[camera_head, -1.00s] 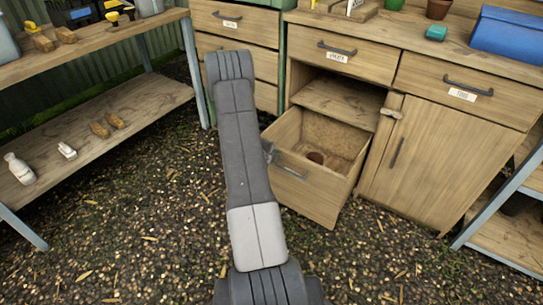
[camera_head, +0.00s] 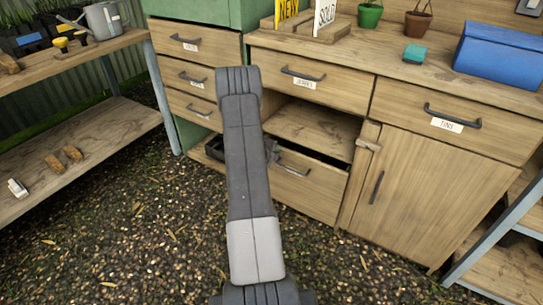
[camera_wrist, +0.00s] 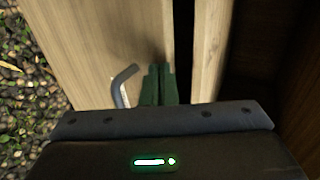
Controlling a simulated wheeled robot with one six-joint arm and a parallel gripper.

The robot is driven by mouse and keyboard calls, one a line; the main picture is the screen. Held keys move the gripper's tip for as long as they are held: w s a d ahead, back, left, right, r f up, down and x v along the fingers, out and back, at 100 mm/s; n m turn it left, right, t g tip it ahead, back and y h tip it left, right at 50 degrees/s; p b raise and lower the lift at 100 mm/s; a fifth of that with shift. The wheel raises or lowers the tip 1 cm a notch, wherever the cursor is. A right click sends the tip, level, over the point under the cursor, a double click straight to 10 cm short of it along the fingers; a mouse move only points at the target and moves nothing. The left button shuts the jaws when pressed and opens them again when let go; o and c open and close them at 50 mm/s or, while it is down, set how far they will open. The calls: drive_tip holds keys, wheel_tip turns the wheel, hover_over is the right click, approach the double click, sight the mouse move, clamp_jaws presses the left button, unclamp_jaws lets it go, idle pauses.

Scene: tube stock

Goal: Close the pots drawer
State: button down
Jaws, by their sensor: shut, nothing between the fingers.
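The pots drawer (camera_head: 315,193) is the low wooden drawer under the open shelf, left of the cupboard door. Its front stands close to the cabinet face, with a dark slot above its top edge. In the head view my arm hides most of the gripper and the drawer's left part.
The workbench (camera_head: 340,55) has other drawers, shut, and a cupboard door (camera_head: 430,185), also shut. A wooden latch (camera_head: 368,144) sits beside the door. A shelf rack (camera_head: 85,130) stands at left, another (camera_head: 500,235) at right. The gravel floor (camera_head: 150,240) in front is clear.

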drive_tip(key=shift+w+d, duration=0.85)
drive_tip(key=shift+w, duration=0.3)
drive_tip(key=shift+w+d+r, duration=0.1)
drive_tip(key=shift+w+r, duration=0.05)
drive_tip(key=shift+w, duration=0.1)
drive_tip(key=shift+d+r, duration=0.1)
